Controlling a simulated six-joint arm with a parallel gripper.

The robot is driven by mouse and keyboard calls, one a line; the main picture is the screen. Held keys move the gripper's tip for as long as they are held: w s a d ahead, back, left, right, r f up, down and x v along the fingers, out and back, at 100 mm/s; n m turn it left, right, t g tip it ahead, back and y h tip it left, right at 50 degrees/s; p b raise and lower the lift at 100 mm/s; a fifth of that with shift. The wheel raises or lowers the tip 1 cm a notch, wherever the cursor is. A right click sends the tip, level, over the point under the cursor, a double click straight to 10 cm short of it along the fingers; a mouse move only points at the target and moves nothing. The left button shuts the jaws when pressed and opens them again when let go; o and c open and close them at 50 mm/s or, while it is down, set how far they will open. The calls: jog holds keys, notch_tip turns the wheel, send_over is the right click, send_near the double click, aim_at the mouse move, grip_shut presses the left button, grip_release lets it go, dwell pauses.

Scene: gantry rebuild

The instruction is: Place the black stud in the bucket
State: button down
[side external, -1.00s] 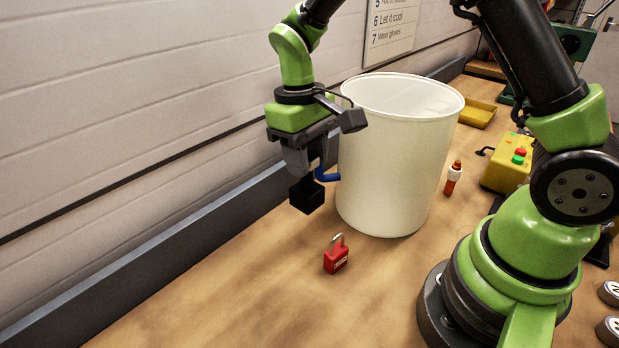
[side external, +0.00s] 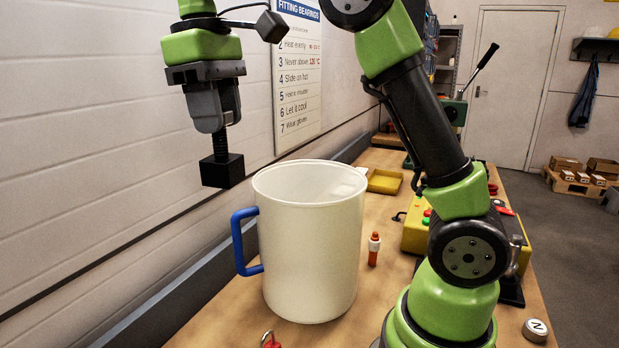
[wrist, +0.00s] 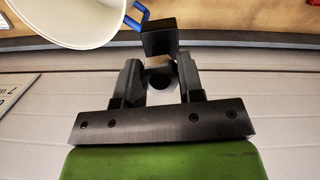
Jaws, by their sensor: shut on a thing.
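The black stud (side external: 222,170) is a square dark block with a narrower stem on top. My gripper (side external: 219,132) is shut on its stem, and the block hangs below the fingers, upright. In the side view it is left of the white bucket (side external: 310,255), near the height of the rim and apart from it. The bucket stands upright on the bench, its blue handle on the left. In the wrist view the stud (wrist: 158,38) shows beyond my gripper (wrist: 158,66), with the bucket rim (wrist: 112,38) at upper left. The bucket's floor is hidden in the side view.
An orange-and-white bottle (side external: 373,250) stands right of the bucket. A red padlock (side external: 270,342) is cut off at the bottom edge. A yellow tray (side external: 385,181) and yellow control box (side external: 415,235) lie farther back. The wall is close on the left.

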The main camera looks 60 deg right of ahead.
aim_at(309, 213)
jog(key=s+d+n+t+h, duration=0.1)
jog(key=s+d+n, duration=0.2)
jog(key=d+n, duration=0.45)
jog(key=s+d+n, duration=0.3)
jog(key=d+n, duration=0.3)
jog(key=n, duration=0.3)
notch_tip(309, 213, down, 28)
jog(key=shift+f, duration=0.1)
jog(key=shift+f, duration=0.15)
jog(key=c, duration=0.7)
grip_release()
jog(key=shift+c, duration=0.2)
notch_tip(309, 213, up, 12)
jog(key=a, duration=0.1)
jog(key=shift+a, duration=0.3)
